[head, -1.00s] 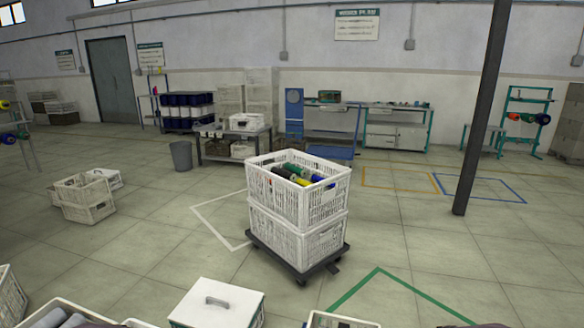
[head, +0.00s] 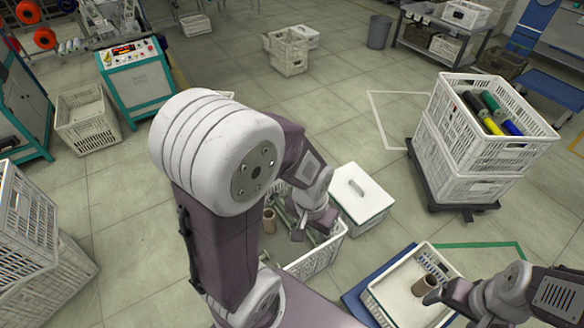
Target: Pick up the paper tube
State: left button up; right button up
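A brown paper tube (head: 268,220) stands in a white crate (head: 322,256) at the centre, beside several grey-green rods. My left gripper (head: 310,231) is over the right part of that crate, to the right of the tube and apart from it. Its fingers look spread, with nothing seen between them. Another brown tube (head: 424,285) is in a shallow white crate (head: 385,307) at the lower right. My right gripper (head: 433,297) is right beside this tube; whether it touches or holds it cannot be told.
A white lidded box (head: 360,196) stands right of the centre crate. Stacked crates (head: 470,150) with coloured rolls stand on a dolly at the right. A green-framed machine (head: 136,85) and more crates (head: 87,122) are at the left.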

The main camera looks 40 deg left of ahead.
aim_at(269, 217)
jog(key=u, duration=1.55)
